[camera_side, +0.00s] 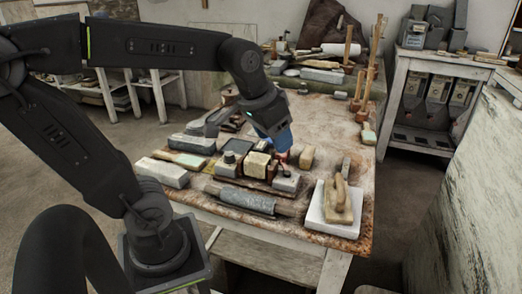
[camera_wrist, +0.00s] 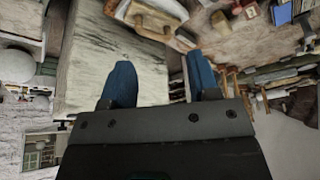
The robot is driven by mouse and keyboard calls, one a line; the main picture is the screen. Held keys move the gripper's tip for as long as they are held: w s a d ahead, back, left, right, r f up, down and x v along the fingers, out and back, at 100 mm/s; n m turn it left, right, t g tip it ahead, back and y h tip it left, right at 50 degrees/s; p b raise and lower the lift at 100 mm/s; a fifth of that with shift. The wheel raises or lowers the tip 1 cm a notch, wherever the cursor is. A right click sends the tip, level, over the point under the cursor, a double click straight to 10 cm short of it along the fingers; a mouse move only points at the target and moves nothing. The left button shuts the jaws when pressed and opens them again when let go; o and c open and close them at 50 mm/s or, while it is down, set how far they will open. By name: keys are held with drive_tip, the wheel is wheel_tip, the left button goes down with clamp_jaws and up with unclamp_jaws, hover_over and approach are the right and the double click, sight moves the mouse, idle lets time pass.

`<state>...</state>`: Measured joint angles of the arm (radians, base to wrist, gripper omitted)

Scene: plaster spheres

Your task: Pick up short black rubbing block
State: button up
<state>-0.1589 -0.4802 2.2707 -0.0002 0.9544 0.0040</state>
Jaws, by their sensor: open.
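Several small blocks stand close together near the middle of the worktable (camera_side: 335,160) in the side view. A dark, short block (camera_side: 236,147) among them looks like the black rubbing block, but I cannot be sure at this size. My gripper (camera_side: 281,146) hangs over the table, to the right of this dark block, its blue fingers pointing down. In the wrist view my gripper (camera_wrist: 162,82) shows two blue fingers spread apart with nothing between them. I cannot make out the black block in the wrist view.
A tan block (camera_side: 257,164) and a pale grey block (camera_side: 163,172) lie near the front. A grey roller (camera_side: 240,200) lies along the front edge. A wooden float (camera_side: 341,201) rests on a white slab (camera_side: 316,213) at front right. Upright wooden tools (camera_side: 369,75) stand at the back right.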

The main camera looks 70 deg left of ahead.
drive_tip(key=w+a+n+g, duration=0.2)
drive_tip(key=w+a+n, duration=0.1)
drive_tip(key=w+a, duration=0.65)
drive_tip(key=n+g, duration=0.3)
drive_tip(key=n, duration=0.1)
hover_over(261, 145)
wheel_tip(261, 145, down, 12)
drive_tip(key=shift+h, duration=0.4)
drive_tip(key=f, duration=0.8)
drive_tip(key=shift+s+a, duration=0.2)
drive_tip(key=shift+w+d+f, duration=0.1)
drive_tip(key=shift+f, duration=1.45)
drive_tip(key=shift+w+d+f, duration=0.1)
drive_tip(key=shift+f, duration=1.45)
drive_tip(key=shift+a, duration=0.1)
drive_tip(key=c, duration=0.8)
drive_tip(key=shift+r, duration=0.1)
drive_tip(key=shift+c, duration=0.2)
